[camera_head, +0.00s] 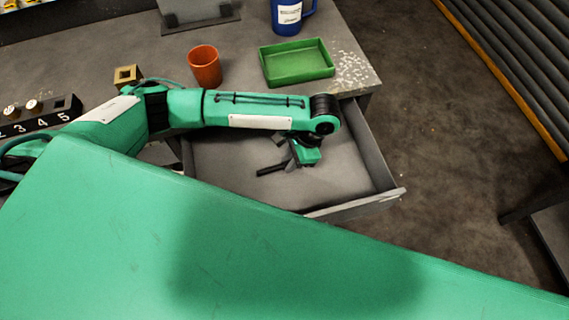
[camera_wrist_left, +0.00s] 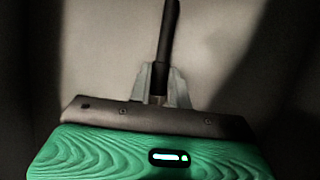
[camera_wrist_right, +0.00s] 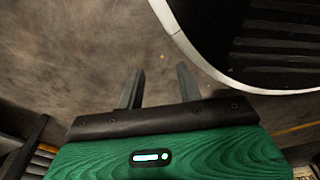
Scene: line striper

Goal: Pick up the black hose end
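The black hose end (camera_head: 270,170) is a short dark rod inside the open grey drawer. In the left wrist view, the black hose end (camera_wrist_left: 169,30) runs up from between the fingers of my left gripper (camera_wrist_left: 160,75). Both fingers lie close against its sides, so the gripper looks shut on it. In the head view, my left gripper (camera_head: 292,164) is low in the drawer, and its fingers are partly hidden by the wrist. It is unclear whether the rod touches the drawer floor. My right gripper (camera_wrist_right: 160,78) is open and empty, with bare floor beyond it.
The drawer (camera_head: 350,165) is pulled out below the grey worktop (camera_head: 240,50). A numbered black block (camera_head: 65,112) sits at left. Open floor (camera_head: 430,110) lies right of the drawer.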

